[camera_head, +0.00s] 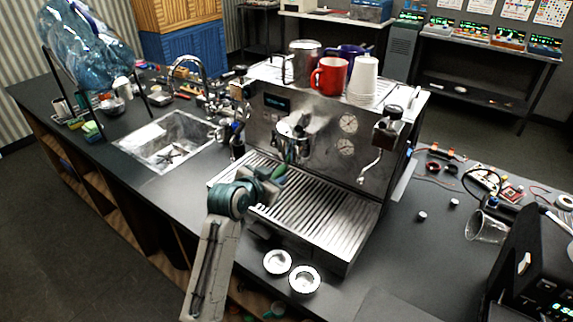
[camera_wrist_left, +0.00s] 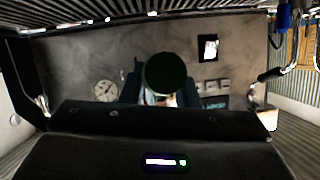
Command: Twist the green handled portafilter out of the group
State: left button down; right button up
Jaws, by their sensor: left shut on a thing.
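The espresso machine (camera_head: 330,150) stands on the dark counter, with its group (camera_head: 292,138) at the front over the drip tray (camera_head: 312,200). The green handle (camera_head: 279,175) of the portafilter points out from the group toward my left gripper (camera_head: 272,184). My left gripper is shut on this handle. In the left wrist view the round dark green handle end (camera_wrist_left: 165,72) sits between the two fingers (camera_wrist_left: 162,94). The portafilter's basket and its joint with the group are too small to make out. My right gripper is not in view.
A red mug (camera_head: 329,76), a steel pitcher (camera_head: 304,64) and stacked white cups (camera_head: 364,78) stand on the machine. A steam wand (camera_head: 371,167) hangs at the right. A sink (camera_head: 170,140) is at the left.

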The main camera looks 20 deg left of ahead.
pick_arm(q)
jog(key=shift+a+f+m+h, duration=0.1)
jog(key=shift+a+m+h, duration=0.5)
jog(key=shift+a+h, duration=0.1)
jog(key=w+a+m+g+h+b, duration=0.1)
jog(key=m+h+b, duration=0.1)
jog(key=w+a+m+g+h+b, duration=0.1)
jog(key=a+m+g+h+b, duration=0.1)
jog(key=shift+w+b, duration=0.3)
jog(key=shift+w, duration=0.05)
dwell(0.5)
jog(key=shift+h, duration=0.3)
jog(key=shift+w+a+m+g+h+b, duration=0.5)
jog(key=shift+m+b, duration=0.3)
jog(key=shift+b, duration=0.35)
jog(key=shift+w+d, duration=0.1)
jog(key=shift+w, duration=0.05)
